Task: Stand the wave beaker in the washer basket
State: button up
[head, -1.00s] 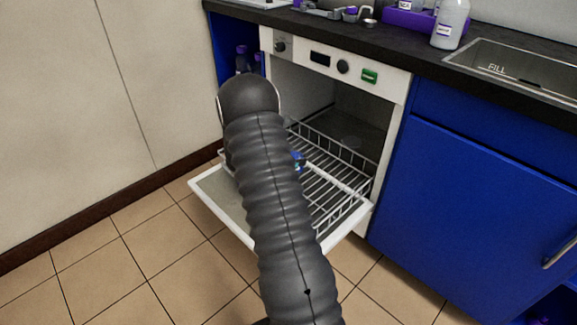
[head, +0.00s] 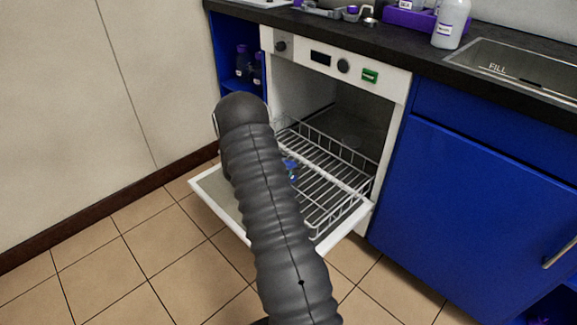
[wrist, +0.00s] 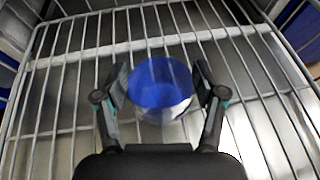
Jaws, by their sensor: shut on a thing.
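The wave beaker (wrist: 160,88) shows in the wrist view as a clear round vessel with blue inside, between my two fingers. My gripper (wrist: 160,90) is shut on it, one finger on each side. Below it are the wire bars of the washer basket (wrist: 70,62); I cannot tell whether the beaker touches them. In the head view the basket (head: 325,190) is pulled out over the open washer door. A small bit of blue (head: 290,168) shows beside my arm there; my arm hides my gripper and most of the beaker.
The white washer door (head: 207,187) is folded down flat. A blue cabinet (head: 470,190) stands to the right and a blue shelf with dark bottles (head: 243,62) to the left. The basket's right part looks empty.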

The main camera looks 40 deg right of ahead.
jog(key=o, duration=1.2)
jog(key=shift+c, duration=0.2)
jog(key=shift+r+p, duration=0.25)
jog(key=shift+p, duration=0.05)
jog(key=s+v, duration=0.1)
jog(key=v, duration=1)
jog(key=s+a+r+m+y, duration=0.2)
jog(key=s+a+r+m, duration=0.1)
jog(key=r, duration=0.3)
jog(key=s+a+r+m+y, duration=0.1)
jog(key=s+a+r+m, duration=0.15)
jog(key=r, duration=0.25)
jog(key=s+a+r+m+t+y, duration=0.3)
jog(key=s+a+r+m+y, duration=0.2)
jog(key=s+a, duration=0.6)
jog(key=s+a+r+m+t+y, duration=0.3)
jog(key=s+a+r+m+y, duration=0.2)
jog(key=s+a+r, duration=0.4)
jog(key=shift+s+a+m+t+b, duration=0.35)
jog(key=shift+s+a+m, duration=0.5)
jog(key=shift+s+a, duration=1.15)
